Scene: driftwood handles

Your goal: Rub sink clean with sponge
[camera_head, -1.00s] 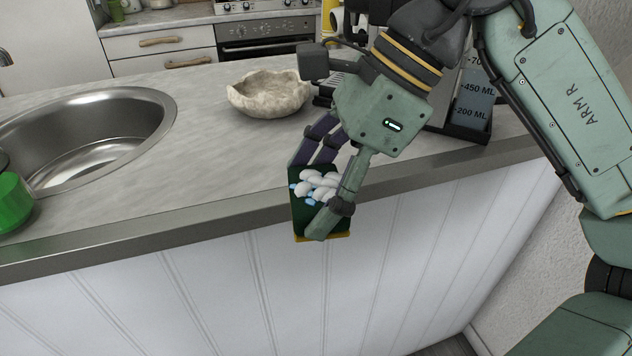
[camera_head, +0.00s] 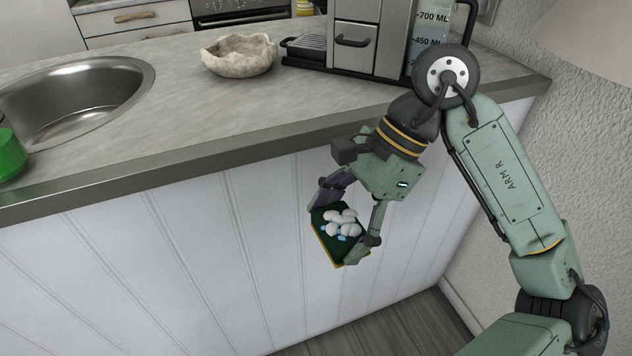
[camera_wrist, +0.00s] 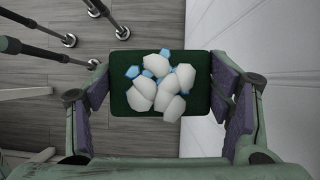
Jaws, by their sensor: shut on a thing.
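My gripper (camera_head: 347,222) is shut on a sponge (camera_head: 327,236), with one finger on each side of it. The sponge has a dark green top and a yellow edge below, and white and light blue lumps sit on its top. The wrist view shows the sponge (camera_wrist: 118,101) between both fingers, above the floor. My gripper hangs in front of the white counter panel, below the counter edge. The steel sink (camera_head: 105,105) is set in the counter at the far left, well away from the sponge. Its left part is cut off by the frame.
A green object (camera_head: 10,160) stands at the sink's near edge. A pale rough bowl (camera_head: 238,57) and a coffee machine (camera_head: 352,45) stand on the counter (camera_head: 190,120). The white panel (camera_head: 150,260) is close to my gripper. Metal stool or chair legs (camera_wrist: 68,40) show on the floor.

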